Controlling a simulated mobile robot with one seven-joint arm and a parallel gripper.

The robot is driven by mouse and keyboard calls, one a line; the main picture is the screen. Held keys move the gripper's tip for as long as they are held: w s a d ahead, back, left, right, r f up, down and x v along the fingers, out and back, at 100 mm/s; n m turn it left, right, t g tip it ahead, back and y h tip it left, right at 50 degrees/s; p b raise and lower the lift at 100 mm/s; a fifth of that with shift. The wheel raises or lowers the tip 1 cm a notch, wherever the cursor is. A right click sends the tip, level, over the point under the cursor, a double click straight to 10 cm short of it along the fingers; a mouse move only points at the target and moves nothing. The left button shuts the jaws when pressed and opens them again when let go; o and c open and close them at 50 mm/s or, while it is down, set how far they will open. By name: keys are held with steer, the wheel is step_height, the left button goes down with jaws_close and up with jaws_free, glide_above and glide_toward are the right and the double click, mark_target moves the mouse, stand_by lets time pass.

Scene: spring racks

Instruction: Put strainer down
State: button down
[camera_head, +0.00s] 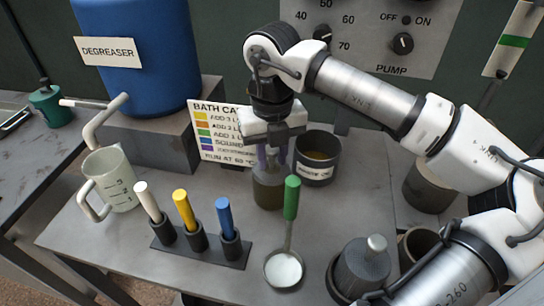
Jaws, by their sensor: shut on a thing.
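My gripper (271,156) points down over the middle of the grey bench. It is shut on a slim upright purplish handle, which seems to be the strainer's (262,156). The fingers cover much of this handle. A brownish, see-through jar-like vessel (268,192) is directly below the fingers. I cannot tell whether the strainer's lower end is inside it, in front of it or behind it.
A grey waste pot (315,172) stands close right of the jar. A green-handled ladle (291,198) is in front. A rack (204,252) holds white, yellow and blue handles. A measuring jug (112,180) stands left, and a lidded dark pot (360,271) front right.

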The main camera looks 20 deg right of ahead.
steer(key=shift+f, duration=0.15)
steer(key=c, duration=1.1)
jaws_free()
steer(key=shift+c, duration=0.2)
step_height(320, 180, up, 12)
steer(key=b, duration=0.1)
steer(key=shift+r, duration=0.25)
